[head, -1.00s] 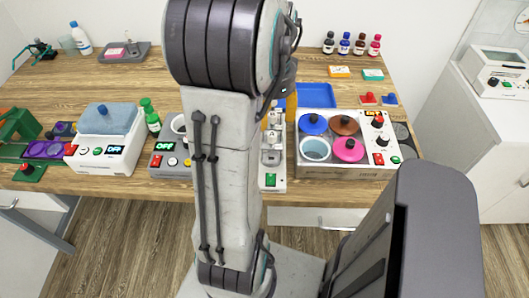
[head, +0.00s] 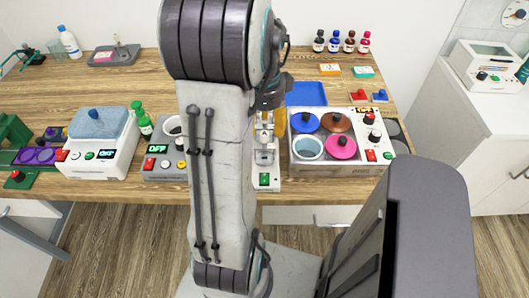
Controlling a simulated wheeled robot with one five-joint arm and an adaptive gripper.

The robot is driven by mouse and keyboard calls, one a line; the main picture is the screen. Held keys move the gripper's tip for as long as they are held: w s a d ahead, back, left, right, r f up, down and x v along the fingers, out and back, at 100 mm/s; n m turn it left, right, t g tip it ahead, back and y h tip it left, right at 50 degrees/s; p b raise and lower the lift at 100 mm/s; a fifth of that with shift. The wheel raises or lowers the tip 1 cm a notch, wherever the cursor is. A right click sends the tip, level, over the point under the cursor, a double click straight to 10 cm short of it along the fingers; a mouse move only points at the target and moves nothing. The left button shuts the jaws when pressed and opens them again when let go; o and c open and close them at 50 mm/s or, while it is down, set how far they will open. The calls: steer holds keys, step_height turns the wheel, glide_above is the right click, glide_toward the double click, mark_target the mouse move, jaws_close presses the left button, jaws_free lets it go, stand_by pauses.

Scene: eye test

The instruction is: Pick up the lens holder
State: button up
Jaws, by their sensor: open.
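I cannot pick out a lens holder with certainty. Small red (head: 358,95) and blue (head: 379,95) pieces lie at the right of the wooden table, too small to name. At the far left, a purple plate with round rings (head: 38,156) sits by a green stand. My arm crosses the middle of the head view. The dark end of my gripper (head: 271,93) shows behind it, above a white instrument (head: 264,155). An orange shape (head: 280,121) shows just under it. The fingertips are mostly hidden, and I see nothing held.
A white bath (head: 97,140) and a grey device (head: 165,163) stand left of my arm. A cooker-like unit with coloured lids (head: 335,168) and a blue tray (head: 306,93) are to the right. Several bottles (head: 334,41) line the back. Bare table (head: 130,80) lies back left.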

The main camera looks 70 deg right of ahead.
mark_target(265, 133)
steer(key=shift+f, duration=2.15)
steer(key=shift+c, duration=0.4)
jaws_close()
